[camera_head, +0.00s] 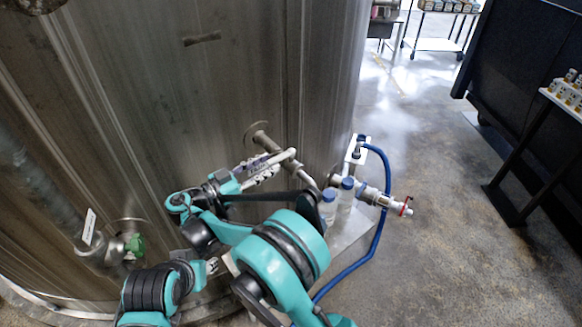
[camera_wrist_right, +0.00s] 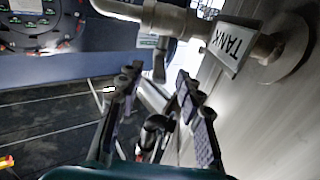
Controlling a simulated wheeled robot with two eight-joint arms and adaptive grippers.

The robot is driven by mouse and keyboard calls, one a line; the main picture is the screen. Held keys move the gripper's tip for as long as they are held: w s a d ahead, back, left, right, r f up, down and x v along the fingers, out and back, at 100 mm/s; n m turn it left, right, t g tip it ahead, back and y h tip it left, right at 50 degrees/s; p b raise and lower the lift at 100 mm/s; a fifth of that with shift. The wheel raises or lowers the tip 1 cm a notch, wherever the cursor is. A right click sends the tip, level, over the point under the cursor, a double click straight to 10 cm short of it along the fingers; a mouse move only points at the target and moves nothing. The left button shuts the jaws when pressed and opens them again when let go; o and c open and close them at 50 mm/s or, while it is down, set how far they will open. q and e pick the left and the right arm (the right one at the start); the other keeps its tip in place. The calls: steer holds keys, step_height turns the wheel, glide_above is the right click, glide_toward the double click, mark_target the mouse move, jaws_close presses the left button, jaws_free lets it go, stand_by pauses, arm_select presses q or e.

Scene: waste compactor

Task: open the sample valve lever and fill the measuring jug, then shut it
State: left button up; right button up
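My right gripper (camera_head: 268,172) is beside the bent pipe (camera_head: 285,158) on the steel tank. In the right wrist view the two dark fingers of the right gripper (camera_wrist_right: 155,88) stand apart, with no object held between them. A pipe with a TANK label (camera_wrist_right: 232,45) lies just beyond them. A valve with a red handle (camera_head: 407,206) is on the right, away from the gripper. A green valve handle (camera_head: 136,245) is low on the left. I cannot tell which is the sample lever. No measuring jug can be made out.
The tank (camera_head: 190,90) fills the left side. A blue hose (camera_head: 378,235) runs down to the floor. Open floor (camera_head: 450,260) lies right, bounded by a dark bench (camera_head: 530,100).

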mark_target(289, 154)
steer(key=b+x, duration=0.1)
steer(key=x, duration=0.6)
steer(key=shift+w+d+f+b, duration=0.1)
steer(key=shift+d+b, duration=0.1)
steer(key=shift+b, duration=0.1)
jaws_close()
